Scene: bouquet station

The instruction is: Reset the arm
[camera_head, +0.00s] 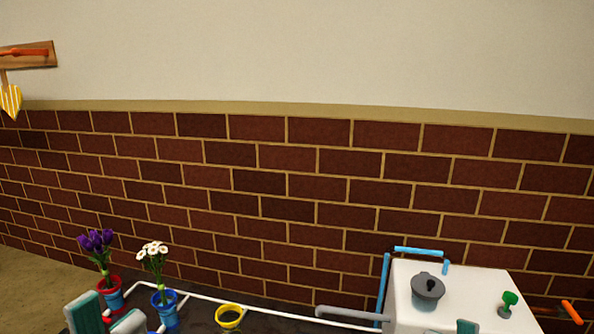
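My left gripper (106,314) shows at the bottom left, cut off by the lower edge. Its two fingers with teal pads stand apart, and I see nothing held between them. It is in front of a red and blue vase (112,292) holding purple flowers (96,242). A small teal piece (467,327) at the bottom edge, lower right, may be a fingertip of my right gripper. The rest of that gripper is out of the frame.
White flowers (153,254) stand in a blue vase (165,306). A yellow-rimmed pot (229,318) is beside it on the dark surface. A white block (409,305) at right bears a grey lidded pot (428,291) and a green knob (509,301). A brick wall (290,190) stands behind.

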